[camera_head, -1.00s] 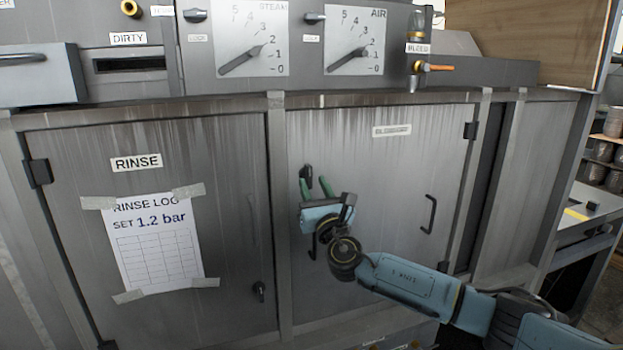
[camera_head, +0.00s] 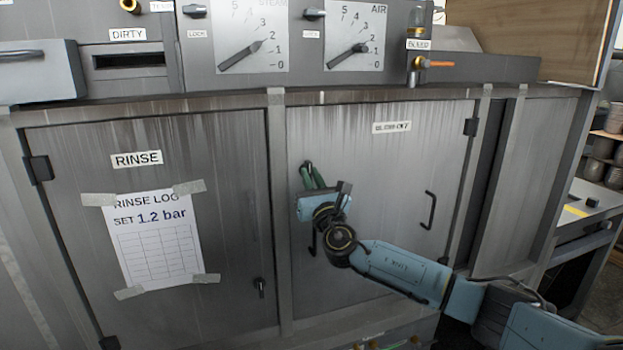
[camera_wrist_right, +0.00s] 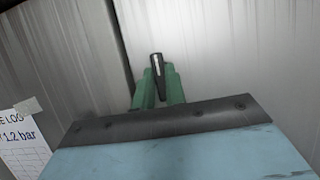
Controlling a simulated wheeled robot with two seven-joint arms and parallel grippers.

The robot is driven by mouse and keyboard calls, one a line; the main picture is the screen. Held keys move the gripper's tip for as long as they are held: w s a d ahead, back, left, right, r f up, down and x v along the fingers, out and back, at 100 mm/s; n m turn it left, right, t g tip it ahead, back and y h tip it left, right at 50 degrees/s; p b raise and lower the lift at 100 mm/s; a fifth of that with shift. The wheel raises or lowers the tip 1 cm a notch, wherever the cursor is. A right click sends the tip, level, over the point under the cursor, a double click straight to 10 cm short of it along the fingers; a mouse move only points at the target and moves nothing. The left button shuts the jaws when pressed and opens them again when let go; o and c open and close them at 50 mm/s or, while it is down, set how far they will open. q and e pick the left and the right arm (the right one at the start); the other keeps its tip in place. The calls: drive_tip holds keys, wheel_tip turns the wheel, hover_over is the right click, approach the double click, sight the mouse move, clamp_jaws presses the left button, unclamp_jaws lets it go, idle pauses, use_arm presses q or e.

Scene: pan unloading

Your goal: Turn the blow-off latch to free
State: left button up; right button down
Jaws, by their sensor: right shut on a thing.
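The blow-off door (camera_head: 380,180) is the right-hand grey cabinet door, with a blurred label at its top. Its latch (camera_wrist_right: 157,63) is a small dark lever near the door's left edge. In the wrist view it stands roughly upright, its tip showing above my fingers. My right gripper (camera_head: 312,175) has its green fingers shut on the latch, one on each side. In the head view only a dark bit of the latch shows at the fingertips. My left gripper is not in view.
The rinse door (camera_head: 190,135) on the left has its own dark latch (camera_head: 260,287) and a taped rinse log sheet (camera_head: 158,240). A black handle (camera_head: 429,210) stands out on the right of the blow-off door. Gauges and a bleed valve (camera_head: 416,64) sit above.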

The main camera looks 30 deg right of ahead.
drive_tip(key=shift+m, duration=0.5)
drive_tip(key=m+g+h, duration=0.1)
drive_tip(key=m, duration=0.3)
drive_tip(key=m+g+h+b, duration=0.1)
drive_tip(key=m+h, duration=0.1)
drive_tip(key=m, duration=0.1)
drive_tip(key=m+g+h, duration=0.1)
drive_tip(key=m+h, duration=0.1)
drive_tip(key=m, duration=0.2)
drive_tip(key=shift+a+m+b, duration=0.15)
drive_tip(key=shift+m+b, duration=0.15)
drive_tip(key=m+g, duration=0.1)
drive_tip(key=m, duration=0.1)
drive_tip(key=m+g+p, duration=0.1)
drive_tip(key=m, duration=0.2)
drive_tip(key=shift+r+g+h, duration=0.15)
drive_tip(key=shift+g+h, duration=0.25)
drive_tip(key=shift+m+g+y+p, duration=0.15)
drive_tip(key=shift+m+g+p, duration=0.2)
drive_tip(key=shift+m+p, duration=0.6)
drive_tip(key=shift+m+g+y+p, duration=0.15)
drive_tip(key=shift+m+g+p, duration=0.2)
drive_tip(key=shift+m, duration=1.1)
